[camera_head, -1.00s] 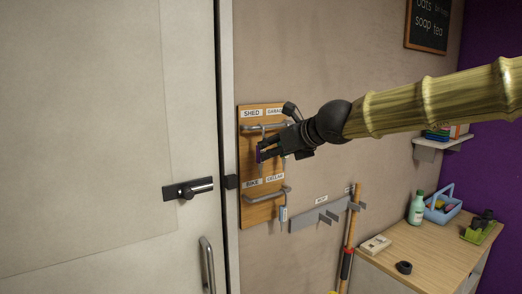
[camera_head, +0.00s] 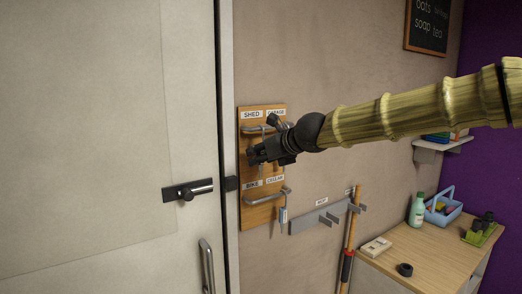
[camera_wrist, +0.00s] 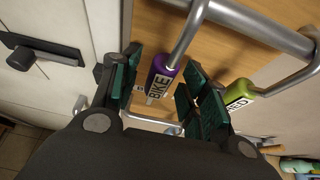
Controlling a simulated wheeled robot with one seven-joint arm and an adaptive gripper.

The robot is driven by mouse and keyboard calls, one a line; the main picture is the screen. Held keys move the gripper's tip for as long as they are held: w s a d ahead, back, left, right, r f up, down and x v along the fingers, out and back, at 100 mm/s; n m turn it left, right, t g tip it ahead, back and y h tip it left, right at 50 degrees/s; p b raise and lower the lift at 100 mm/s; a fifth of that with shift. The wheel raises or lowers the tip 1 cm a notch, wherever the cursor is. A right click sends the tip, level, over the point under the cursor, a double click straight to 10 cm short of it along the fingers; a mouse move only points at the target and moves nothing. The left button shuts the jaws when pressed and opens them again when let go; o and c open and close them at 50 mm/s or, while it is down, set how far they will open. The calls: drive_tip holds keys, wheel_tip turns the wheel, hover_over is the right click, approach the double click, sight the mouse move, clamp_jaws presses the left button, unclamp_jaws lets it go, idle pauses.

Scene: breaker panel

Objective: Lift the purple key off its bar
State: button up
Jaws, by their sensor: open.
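The purple key (camera_wrist: 163,76), its tag marked BIKE, hangs from a metal bar (camera_wrist: 255,25) in the wrist view. My gripper (camera_wrist: 162,72) is open, with its green-padded fingers on either side of the purple tag. I cannot tell whether either finger touches it. In the head view my gripper (camera_head: 254,156) is at the wooden key board (camera_head: 270,179), just below the upper bar (camera_head: 252,129), and hides the purple key there. A yellow-green key (camera_wrist: 240,94) hangs just right of the right finger.
A lower bar (camera_head: 264,197) on the board holds a pale blue-tagged key (camera_head: 283,215). The door (camera_head: 110,150) with its handle (camera_head: 188,190) is left of the board. A grey rack (camera_head: 318,216) and a broom handle (camera_head: 351,235) are at right.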

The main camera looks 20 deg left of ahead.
drive_tip(key=shift+c, duration=0.4)
clamp_jaws()
drive_tip(key=shift+r, duration=0.25)
drive_tip(key=shift+s+d+r+p, duration=0.15)
drive_tip(key=shift+r+p, duration=0.3)
drive_tip(key=shift+p, duration=0.05)
drive_tip(key=shift+s+d+r+p, duration=0.1)
drive_tip(key=shift+d+r+p, duration=0.05)
drive_tip(key=shift+r+p, duration=0.35)
drive_tip(key=shift+s+d+r, duration=0.1)
drive_tip(key=shift+d, duration=0.05)
drive_tip(key=shift+s+d+r, duration=0.3)
drive_tip(key=shift+s+d, duration=0.05)
drive_tip(key=shift+d, duration=0.1)
